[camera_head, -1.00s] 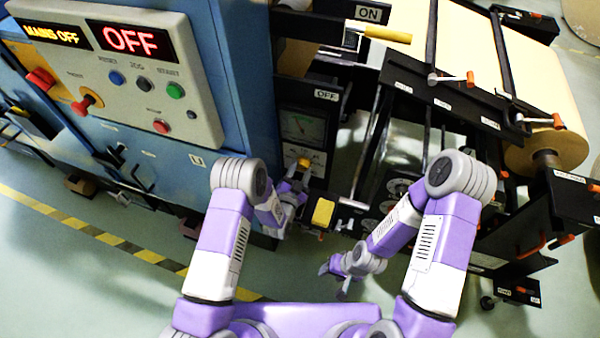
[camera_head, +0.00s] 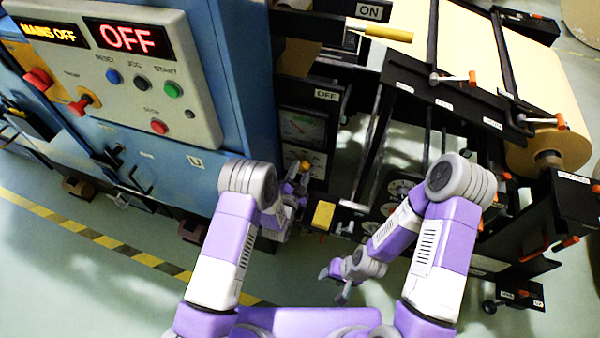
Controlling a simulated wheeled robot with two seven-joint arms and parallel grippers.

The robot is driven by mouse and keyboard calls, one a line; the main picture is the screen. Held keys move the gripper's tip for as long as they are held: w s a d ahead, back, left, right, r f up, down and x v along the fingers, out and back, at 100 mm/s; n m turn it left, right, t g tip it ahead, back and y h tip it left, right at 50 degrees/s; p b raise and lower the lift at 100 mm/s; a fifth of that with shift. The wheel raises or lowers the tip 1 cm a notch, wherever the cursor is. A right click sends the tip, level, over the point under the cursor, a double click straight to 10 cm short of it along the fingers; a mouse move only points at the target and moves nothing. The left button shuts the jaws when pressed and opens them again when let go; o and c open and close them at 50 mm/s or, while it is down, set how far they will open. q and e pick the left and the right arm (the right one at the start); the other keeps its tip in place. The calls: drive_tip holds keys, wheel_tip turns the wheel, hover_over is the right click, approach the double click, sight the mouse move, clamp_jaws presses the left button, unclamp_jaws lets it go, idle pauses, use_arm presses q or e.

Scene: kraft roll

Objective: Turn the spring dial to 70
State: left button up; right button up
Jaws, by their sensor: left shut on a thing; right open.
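A gauge (camera_head: 302,126) with a pale face sits in a dark panel under the OFF label, right of the blue cabinet. Its reading is too small to tell. A yellow knob (camera_head: 305,166) shows just below the gauge; I take it to be the spring dial. My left gripper (camera_head: 300,176) is at this knob and shut on it; its fingers are partly hidden by my own wrist. My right gripper (camera_head: 338,277) is open and empty, low in front of the machine, apart from everything.
A yellow block (camera_head: 323,215) sits just right of and below my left gripper. A control box (camera_head: 130,75) with lit MAINS OFF and OFF displays is on the cabinet. The kraft roll (camera_head: 550,155) and black machine frame stand right. Floor is free at lower left.

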use_arm(q)
drive_tip(key=o, duration=1)
drive_tip(key=shift+o, duration=0.2)
drive_tip(key=p+v, duration=0.1)
drive_tip(key=v, duration=0.6)
drive_tip(key=shift+s+p, duration=0.25)
drive_tip(key=shift+p, duration=0.1)
